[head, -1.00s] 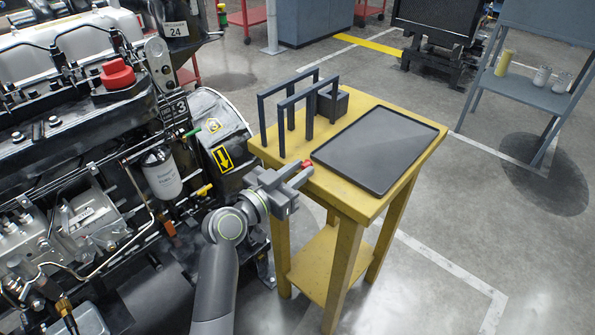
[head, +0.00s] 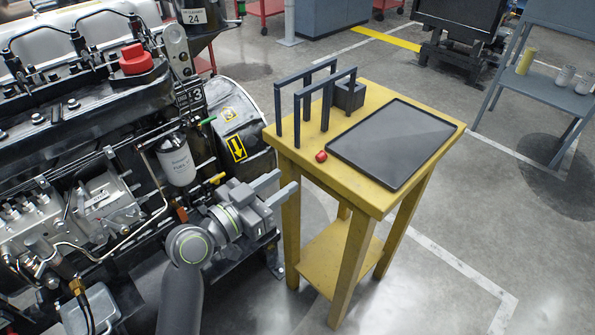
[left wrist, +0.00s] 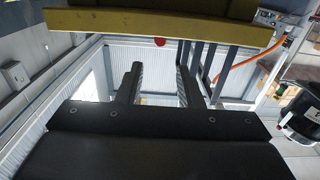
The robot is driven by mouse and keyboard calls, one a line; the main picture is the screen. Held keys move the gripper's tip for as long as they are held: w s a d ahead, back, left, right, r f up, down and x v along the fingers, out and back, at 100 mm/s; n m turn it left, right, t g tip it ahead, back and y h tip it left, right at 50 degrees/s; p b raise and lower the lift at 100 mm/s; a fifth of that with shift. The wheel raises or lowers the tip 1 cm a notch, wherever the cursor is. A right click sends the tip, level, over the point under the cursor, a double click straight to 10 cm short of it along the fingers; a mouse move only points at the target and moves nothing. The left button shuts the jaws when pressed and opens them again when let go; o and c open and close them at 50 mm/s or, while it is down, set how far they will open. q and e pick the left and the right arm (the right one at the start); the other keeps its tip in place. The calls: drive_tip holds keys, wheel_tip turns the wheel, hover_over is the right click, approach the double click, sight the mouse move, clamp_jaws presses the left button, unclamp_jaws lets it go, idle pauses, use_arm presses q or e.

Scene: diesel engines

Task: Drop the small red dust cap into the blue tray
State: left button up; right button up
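The small red dust cap (head: 321,156) lies on the yellow table, just left of the tray and apart from it. It also shows as a red spot at the table edge in the left wrist view (left wrist: 159,42). The flat tray (head: 392,143) looks dark grey, not blue, and its visible inside is empty. My left gripper (head: 282,184) is open and empty, in front of the table's left side and short of the cap. Its two fingers stand apart in the left wrist view (left wrist: 159,80). My right gripper is not in view.
A dark two-arched rack (head: 327,95) and a small grey block (head: 349,96) stand on the yellow table (head: 368,198) behind the cap. A large engine (head: 90,150) fills the left side, close to my left arm. Open floor lies right of the table.

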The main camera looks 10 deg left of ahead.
use_arm(q)
drive_tip(key=shift+v, duration=1.25)
